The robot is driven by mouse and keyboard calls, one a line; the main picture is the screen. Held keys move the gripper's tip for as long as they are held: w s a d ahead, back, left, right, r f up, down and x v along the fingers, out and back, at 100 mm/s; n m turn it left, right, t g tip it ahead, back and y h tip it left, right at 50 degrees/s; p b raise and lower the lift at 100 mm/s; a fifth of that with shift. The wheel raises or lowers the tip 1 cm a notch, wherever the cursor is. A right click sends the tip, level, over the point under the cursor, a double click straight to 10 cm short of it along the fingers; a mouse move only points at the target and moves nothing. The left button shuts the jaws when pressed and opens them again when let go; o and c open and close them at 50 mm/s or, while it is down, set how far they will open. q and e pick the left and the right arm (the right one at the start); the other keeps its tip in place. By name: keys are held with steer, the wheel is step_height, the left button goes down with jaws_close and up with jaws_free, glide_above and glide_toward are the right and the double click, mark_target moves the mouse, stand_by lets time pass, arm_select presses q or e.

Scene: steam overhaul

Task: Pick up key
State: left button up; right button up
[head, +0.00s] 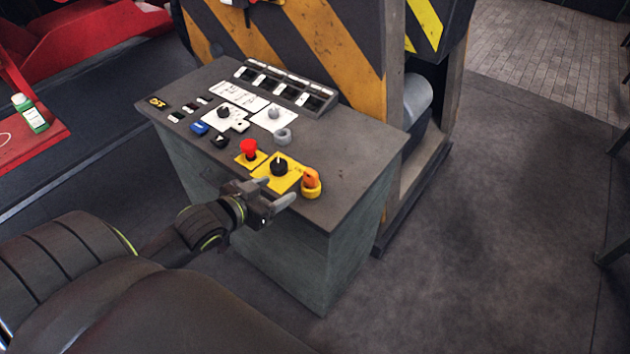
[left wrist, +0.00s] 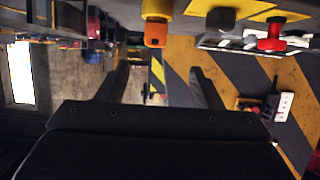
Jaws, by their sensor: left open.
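The orange key (head: 311,178) stands upright in a round yellow base near the front right edge of the control console's top. It also shows in the left wrist view (left wrist: 155,34) at the top middle, where the picture looks upside down. My left gripper (head: 277,191) is open and empty at the console's front edge, just left of the key in the head view. In the left wrist view its two fingers (left wrist: 161,80) are spread apart, with the key beyond and between them in the picture, not touching them.
The grey console (head: 345,192) carries a black knob (head: 279,165) on a yellow plate, a red mushroom button (head: 249,148), and several switches. A striped machine (head: 320,45) stands behind. Open floor (head: 480,240) lies to the right.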

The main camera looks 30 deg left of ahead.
mark_target(308, 177)
arm_select(q)
steer(key=p+x, duration=0.1)
steer(key=x, duration=0.8)
steer(key=shift+w+d, duration=0.1)
steer(key=shift+w+f, duration=0.3)
steer(key=shift+w, duration=0.15)
steer(key=shift+d+p+x, duration=0.15)
steer(key=shift+p+x, duration=0.2)
steer(key=shift+x, duration=0.6)
steer(key=shift+d+p+x, duration=0.2)
steer(key=shift+p+x, duration=0.15)
steer(key=shift+x, duration=0.6)
steer(key=shift+w+f, duration=0.55)
arm_select(e)
step_height(308, 177, up, 2)
steer(key=shift+a+r, duration=0.15)
steer(key=shift+r, duration=0.05)
steer(key=shift+a, duration=0.1)
arm_select(q)
steer(key=shift+c, duration=0.8)
steer(key=c, duration=0.9)
